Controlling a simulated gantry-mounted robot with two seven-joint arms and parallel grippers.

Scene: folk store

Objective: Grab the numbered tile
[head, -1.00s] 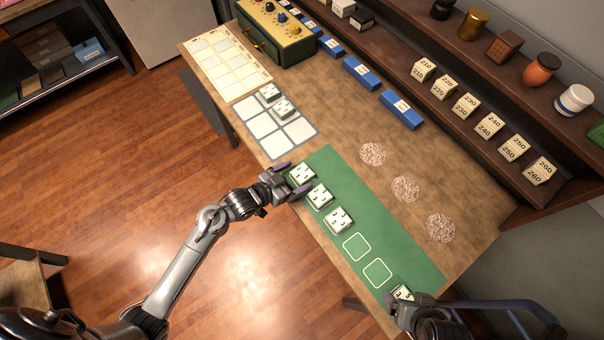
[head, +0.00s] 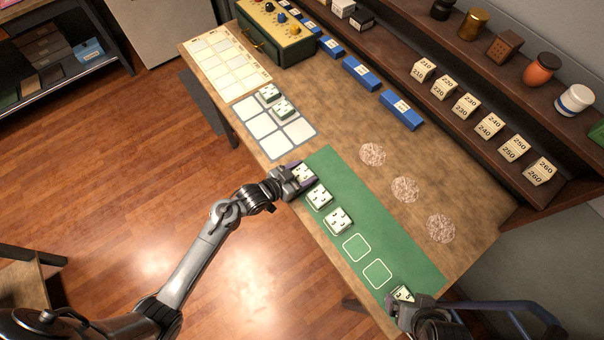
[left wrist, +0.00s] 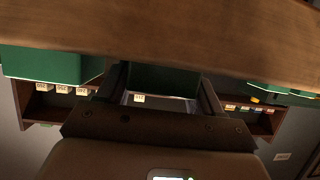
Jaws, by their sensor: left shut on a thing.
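Several white tiles with dark marks lie on the green mat (head: 403,245). My left gripper (head: 299,177) is shut on the tile (head: 305,173) at the mat's far left end and partly covers it. Two more tiles, a near one (head: 319,196) and a middle one (head: 338,220), sit beside it in a row. Another tile (head: 402,294) lies at the mat's near right end, beside my right gripper (head: 408,305). That gripper's fingers are too hidden to tell their state. Two tiles, one here (head: 270,93), sit on the white grid board (head: 262,125).
Two empty outlined squares (head: 357,247) lie on the mat. Round speckled patches (head: 405,189) are beside it. Blue blocks (head: 401,110), a knobbed box (head: 277,33) and a shelf of numbered blocks (head: 489,125) line the back.

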